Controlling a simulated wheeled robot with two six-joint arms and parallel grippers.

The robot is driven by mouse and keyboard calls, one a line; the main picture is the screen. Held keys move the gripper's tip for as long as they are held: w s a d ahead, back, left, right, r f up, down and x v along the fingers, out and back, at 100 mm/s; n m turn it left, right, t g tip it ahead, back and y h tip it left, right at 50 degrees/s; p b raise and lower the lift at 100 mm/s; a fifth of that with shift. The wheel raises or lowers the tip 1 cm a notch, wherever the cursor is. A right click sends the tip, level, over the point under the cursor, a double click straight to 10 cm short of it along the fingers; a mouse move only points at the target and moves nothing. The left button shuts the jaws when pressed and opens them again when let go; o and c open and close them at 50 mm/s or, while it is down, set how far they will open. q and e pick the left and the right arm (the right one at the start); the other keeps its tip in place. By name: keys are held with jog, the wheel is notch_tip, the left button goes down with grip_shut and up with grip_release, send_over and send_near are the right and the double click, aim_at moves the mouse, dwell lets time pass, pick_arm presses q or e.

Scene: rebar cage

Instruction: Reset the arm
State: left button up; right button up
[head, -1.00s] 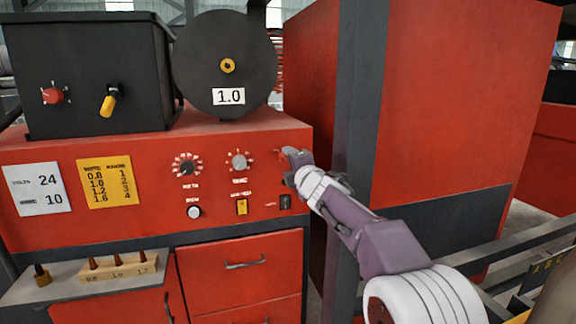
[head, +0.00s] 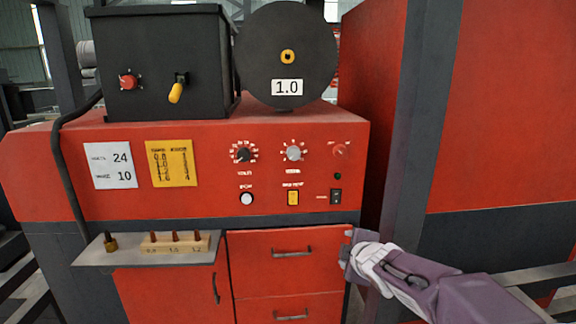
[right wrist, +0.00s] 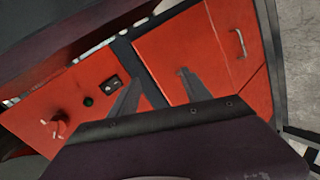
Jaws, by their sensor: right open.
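My right gripper (head: 346,250) is in front of the red cabinet, at the right edge of its upper drawer in the head view. In the right wrist view its two fingers (right wrist: 160,92) are spread apart with nothing between them. The red control panel (head: 215,200) carries knobs, a yellow switch and a black rocker switch (head: 336,196), which also shows in the right wrist view (right wrist: 111,83). A red knob (right wrist: 59,127) and a dark green round button (right wrist: 88,101) show there too. My left gripper is not in view.
A black box (head: 155,60) with a red knob and yellow lever stands on the cabinet beside a black reel (head: 287,30) marked 1.0. A shelf (head: 130,257) with a wooden tip holder (head: 175,244) juts out at left. A tall red cabinet (head: 500,110) stands at right.

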jog(key=s+f+m+g, duration=0.5)
jog(key=s+f+m, duration=0.2)
jog(key=s+f, duration=0.3)
jog(key=s+a+f+m+g, duration=0.1)
jog(key=s+f+m+g, duration=0.4)
jog(key=s, duration=1.1)
notch_tip(320, 180, down, 6)
jog(key=m, duration=0.3)
jog(key=shift+f+g, duration=0.25)
jog(key=shift+g, duration=0.05)
jog(key=shift+a, duration=0.1)
